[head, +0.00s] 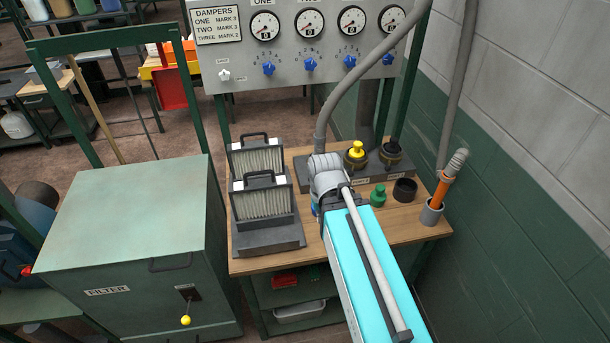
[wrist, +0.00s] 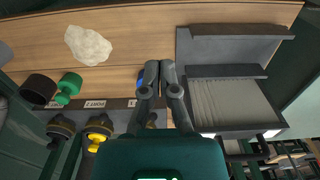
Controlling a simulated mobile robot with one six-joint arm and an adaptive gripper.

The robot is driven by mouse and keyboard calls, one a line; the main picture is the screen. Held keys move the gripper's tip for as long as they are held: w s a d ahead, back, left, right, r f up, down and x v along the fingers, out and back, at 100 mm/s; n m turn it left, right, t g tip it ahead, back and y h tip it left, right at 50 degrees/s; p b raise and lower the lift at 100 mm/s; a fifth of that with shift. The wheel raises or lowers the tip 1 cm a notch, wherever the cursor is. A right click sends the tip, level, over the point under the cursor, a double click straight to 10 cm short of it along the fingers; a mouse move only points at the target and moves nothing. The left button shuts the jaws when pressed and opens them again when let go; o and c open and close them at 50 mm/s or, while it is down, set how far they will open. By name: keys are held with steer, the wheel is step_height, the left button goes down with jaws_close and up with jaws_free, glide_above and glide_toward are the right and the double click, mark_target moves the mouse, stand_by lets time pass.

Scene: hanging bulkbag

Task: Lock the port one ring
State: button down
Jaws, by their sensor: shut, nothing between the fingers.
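My gripper (wrist: 160,66) is shut and empty in the wrist view, its fingertips together over the wooden bench top. The dark port block (head: 400,172) stands at the back of the bench. It also shows in the wrist view (wrist: 118,103). A yellow-capped port (head: 355,152) and a dark-ringed port (head: 390,154) sit on it. In the wrist view they are the yellow one (wrist: 98,132) and the dark one (wrist: 60,128). Another port is partly hidden behind my fingers, so which ring is port one, and its lock state, I cannot tell. My arm hides the fingertips in the head view.
A filter rack (head: 268,240) stands left of my arm. A green knob (head: 378,195), black cup (head: 405,190) and orange-handled tool (head: 446,185) are at right. A pale lump (wrist: 88,45) lies on the bench. A grey hose (head: 350,75) drops behind my wrist.

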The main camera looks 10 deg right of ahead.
steer(key=shift+w, duration=0.1)
steer(key=n+t+y+b, duration=0.2)
steer(key=n+t+b, duration=0.1)
steer(key=n+b, duration=0.25)
glide_toward(298, 176)
step_height(298, 176, up, 3)
steer(key=s+p, duration=0.1)
steer(key=s, duration=0.1)
steer(key=shift+w+d+r+n, duration=0.1)
steer(key=shift+w+d+n, duration=0.25)
steer(key=shift+w+n, duration=0.35)
steer(key=b+x, duration=1)
steer(key=s, duration=0.1)
steer(key=d, duration=0.1)
steer(key=s+p, duration=0.1)
steer(key=shift+s+d+r, duration=0.25)
steer(key=shift+s+r, duration=0.1)
steer(key=shift+s+d, duration=0.35)
steer(key=shift+s, duration=0.05)
steer(key=shift+a, duration=0.15)
